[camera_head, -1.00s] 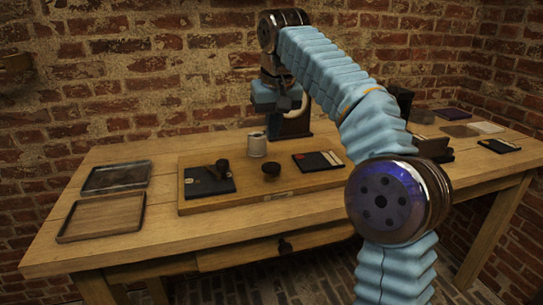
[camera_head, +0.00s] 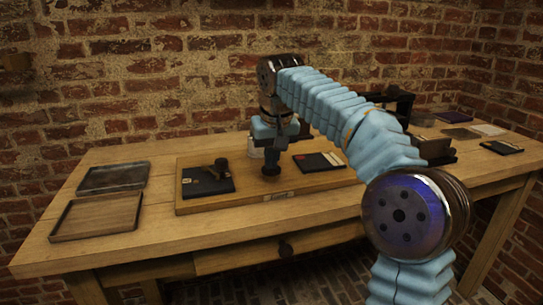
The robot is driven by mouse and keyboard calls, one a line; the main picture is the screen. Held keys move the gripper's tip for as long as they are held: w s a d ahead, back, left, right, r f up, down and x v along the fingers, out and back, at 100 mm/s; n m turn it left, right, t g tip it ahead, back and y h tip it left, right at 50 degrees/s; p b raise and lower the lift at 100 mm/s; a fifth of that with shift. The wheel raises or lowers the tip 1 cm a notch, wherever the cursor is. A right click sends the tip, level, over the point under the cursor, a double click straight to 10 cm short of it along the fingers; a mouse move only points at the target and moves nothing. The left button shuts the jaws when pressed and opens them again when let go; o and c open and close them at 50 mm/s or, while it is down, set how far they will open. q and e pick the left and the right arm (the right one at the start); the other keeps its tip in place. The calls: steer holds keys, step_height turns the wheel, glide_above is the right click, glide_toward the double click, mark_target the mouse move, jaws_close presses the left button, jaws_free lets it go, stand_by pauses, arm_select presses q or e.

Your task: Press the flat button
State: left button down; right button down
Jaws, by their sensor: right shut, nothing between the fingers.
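The flat button, a low round dark piece (camera_head: 271,171), stands near the middle of the wooden board on the table. My right gripper (camera_head: 271,160) is shut and empty, pointing down directly over the button. Its tips hide the button's top, and I cannot tell whether they touch it. My left gripper is not in view.
A dark plate with a knobbed lever (camera_head: 207,181) lies left of the button on the board (camera_head: 235,203). A dark booklet-like panel (camera_head: 318,162) lies to the right. A pale jar (camera_head: 253,152) is partly hidden behind my gripper. Two trays (camera_head: 97,216) lie at left.

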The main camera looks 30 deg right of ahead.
steer(key=shift+s+a+f, duration=0.1)
steer(key=shift+f, duration=0.75)
step_height(320, 180, up, 5)
steer(key=p, duration=0.3)
steer(key=shift+f+p, duration=0.1)
steer(key=shift+p, duration=0.3)
steer(key=v, duration=1)
steer(key=shift+r, duration=0.25)
